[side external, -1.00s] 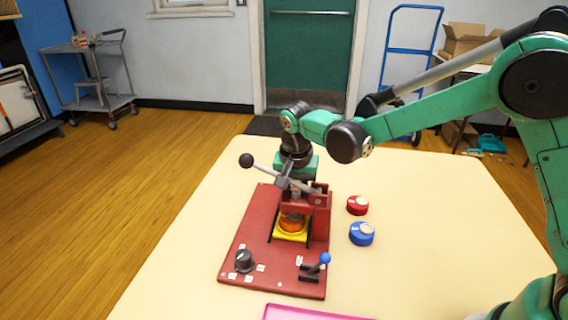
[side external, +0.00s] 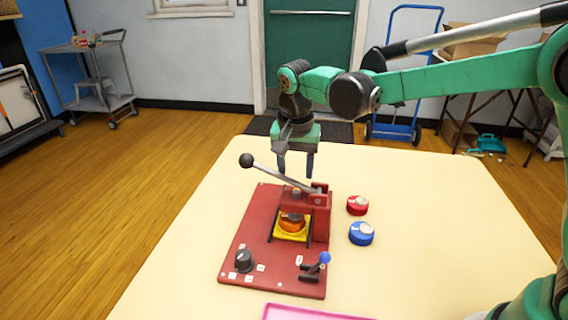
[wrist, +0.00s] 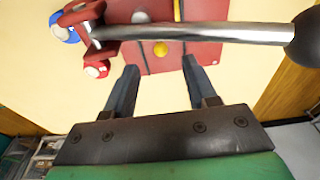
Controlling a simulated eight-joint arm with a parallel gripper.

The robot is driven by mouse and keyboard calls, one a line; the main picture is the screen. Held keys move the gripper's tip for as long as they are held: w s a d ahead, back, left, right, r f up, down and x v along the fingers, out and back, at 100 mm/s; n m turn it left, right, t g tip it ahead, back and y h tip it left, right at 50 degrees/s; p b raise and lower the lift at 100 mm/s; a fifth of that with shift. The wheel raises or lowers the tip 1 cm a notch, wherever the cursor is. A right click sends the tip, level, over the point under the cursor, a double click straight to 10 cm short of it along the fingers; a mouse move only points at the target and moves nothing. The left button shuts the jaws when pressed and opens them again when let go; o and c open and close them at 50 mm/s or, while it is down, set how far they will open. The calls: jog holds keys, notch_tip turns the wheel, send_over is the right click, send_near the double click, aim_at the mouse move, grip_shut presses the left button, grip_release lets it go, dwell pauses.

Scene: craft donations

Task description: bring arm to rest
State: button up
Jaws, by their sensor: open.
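My gripper (side external: 297,168) is open and empty, fingers pointing down, above and behind the red press (side external: 318,215) in the side view. In the wrist view my gripper (wrist: 157,80) shows its two dark fingers spread apart, with nothing between them. The press's long metal lever (side external: 280,172) ends in a black ball (side external: 246,160). The lever also crosses the top of the wrist view (wrist: 200,33). In the side view the fingers look close to the lever, but I cannot tell the exact gap.
The red base board (side external: 246,225) also carries a black knob (side external: 244,260) and a blue-tipped small lever (side external: 325,258). A red round piece (side external: 357,205) and a blue one (side external: 361,233) lie to its right. A pink tray (side external: 310,313) is at the front. The table's right side is clear.

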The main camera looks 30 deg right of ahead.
jog(key=shift+r, duration=0.6)
jog(key=shift+d, duration=0.1)
jog(key=s+d+r+n+t, duration=0.1)
jog(key=s, duration=0.1)
jog(key=s+r+n+t, duration=0.1)
jog(key=s+n, duration=0.1)
jog(key=s+d+r+n, duration=0.1)
jog(key=s, duration=0.2)
jog(key=shift+d+r+t+y, duration=0.2)
jog(key=shift+d+t+y, duration=0.15)
jog(key=shift+t+y, duration=0.05)
jog(key=s+d+f+n+t, duration=0.1)
jog(key=s+f+n+t, duration=0.1)
jog(key=s+n, duration=0.3)
jog(key=shift+s+d+t, duration=0.35)
jog(key=shift+s+t, duration=0.25)
jog(key=shift+s, duration=0.2)
jog(key=shift+f, duration=0.1)
jog(key=shift+c, duration=0.2)
